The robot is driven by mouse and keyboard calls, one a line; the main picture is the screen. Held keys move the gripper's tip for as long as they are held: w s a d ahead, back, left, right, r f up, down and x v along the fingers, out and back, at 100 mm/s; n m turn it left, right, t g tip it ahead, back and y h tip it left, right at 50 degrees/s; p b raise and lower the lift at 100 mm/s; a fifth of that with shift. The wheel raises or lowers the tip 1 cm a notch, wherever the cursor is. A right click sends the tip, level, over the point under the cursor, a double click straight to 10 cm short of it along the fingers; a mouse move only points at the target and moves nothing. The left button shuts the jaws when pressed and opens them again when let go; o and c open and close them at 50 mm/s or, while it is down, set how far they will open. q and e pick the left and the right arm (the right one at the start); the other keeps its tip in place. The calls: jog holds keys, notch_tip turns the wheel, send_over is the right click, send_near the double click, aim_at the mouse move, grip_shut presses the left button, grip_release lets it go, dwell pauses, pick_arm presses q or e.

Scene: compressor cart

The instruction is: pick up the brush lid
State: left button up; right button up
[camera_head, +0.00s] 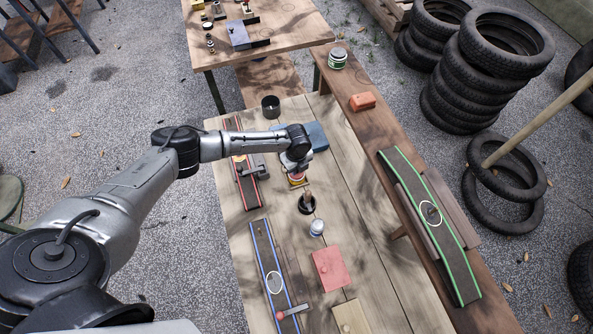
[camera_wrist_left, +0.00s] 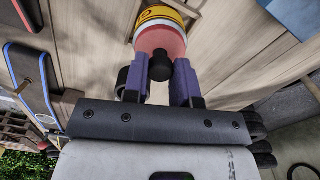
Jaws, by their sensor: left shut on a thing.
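In the left wrist view, a round can (camera_wrist_left: 160,14) with a yellow band has a red top, the brush lid (camera_wrist_left: 163,40), with a black knob (camera_wrist_left: 183,68). The purple fingers of my left gripper (camera_wrist_left: 173,82) are shut on this knob. The red top meets the can with no clear gap. Any brush under it is hidden. In the head view, my left gripper (camera_head: 295,163) points down over the can (camera_head: 297,180), on the wooden table, and mostly covers the lid. My right gripper is not in view.
A black pot with a wooden-handled tool (camera_head: 307,204) stands just in front of the can. A small blue-white jar (camera_head: 317,228) and a red block (camera_head: 331,272) are nearer. A red-edged strip (camera_head: 246,186) lies left, and a blue box (camera_head: 314,136) behind. The table's right side is clear.

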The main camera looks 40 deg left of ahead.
pick_arm(q)
jog(key=c, duration=0.3)
jog(key=shift+r, duration=0.15)
jog(key=shift+c, duration=0.2)
jog(key=shift+r, duration=0.6)
notch_tip(320, 180, up, 3)
jog(key=shift+f, duration=0.15)
jog(key=d+r, duration=0.7)
jog(key=d, duration=0.4)
jog(key=shift+d, duration=0.3)
jog(key=o, duration=0.3)
jog(key=shift+c, duration=1.1)
